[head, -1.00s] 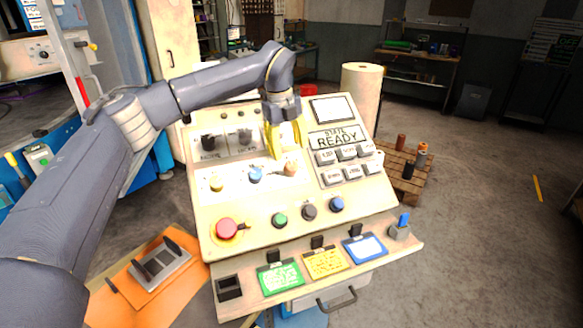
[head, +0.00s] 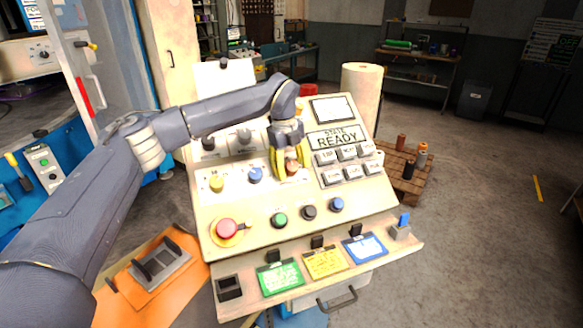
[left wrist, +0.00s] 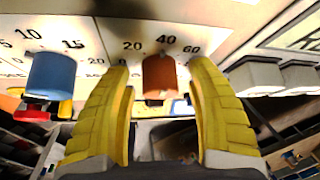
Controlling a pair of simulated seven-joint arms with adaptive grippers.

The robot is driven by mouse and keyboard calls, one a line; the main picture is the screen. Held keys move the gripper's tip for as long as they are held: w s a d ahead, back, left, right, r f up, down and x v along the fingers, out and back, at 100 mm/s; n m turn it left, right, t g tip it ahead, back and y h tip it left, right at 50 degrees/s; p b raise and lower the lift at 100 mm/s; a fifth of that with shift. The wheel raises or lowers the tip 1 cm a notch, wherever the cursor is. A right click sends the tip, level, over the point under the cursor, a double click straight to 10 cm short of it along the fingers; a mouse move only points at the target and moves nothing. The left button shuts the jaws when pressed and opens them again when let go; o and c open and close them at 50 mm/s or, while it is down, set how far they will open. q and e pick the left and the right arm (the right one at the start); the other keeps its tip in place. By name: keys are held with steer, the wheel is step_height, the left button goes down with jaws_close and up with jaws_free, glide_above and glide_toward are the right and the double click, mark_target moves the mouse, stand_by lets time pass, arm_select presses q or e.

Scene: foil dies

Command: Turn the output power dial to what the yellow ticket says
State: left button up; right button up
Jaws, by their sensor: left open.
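The yellow ticket (head: 326,263) hangs in the middle of the console's front ledge, between a green and a blue one; its writing is too small to read. My left gripper (head: 291,170) points down at the panel with yellow fingers open. Its fingers stand on either side of an orange-brown dial (left wrist: 159,77), with small gaps showing in the left wrist view. Numbers 0, 20, 40 and 60 show around this dial. A blue dial (head: 255,175) and a yellow dial (head: 217,183) sit to its left. The dial names cannot be read.
White keys (head: 347,152) lie close to the right of the gripper, below the READY display (head: 338,137). A red mushroom button (head: 227,229) and several small buttons sit nearer the front. My left forearm passes over the panel's upper left.

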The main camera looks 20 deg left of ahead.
arm_select(q)
jaws_close()
stand_by(0.5)
steer(key=m+g+y, duration=0.1)
steer(key=m, duration=0.1)
steer(key=m+g+y, duration=0.1)
steer(key=m, duration=0.1)
steer(key=shift+d, duration=0.15)
steer(key=shift+s+f+m+g+y, duration=0.15)
steer(key=shift+m+g+y, duration=0.25)
steer(key=shift+m+y, duration=0.95)
steer(key=shift+m, duration=0.45)
steer(key=shift+c, duration=0.2)
jaws_free()
steer(key=shift+r, duration=0.2)
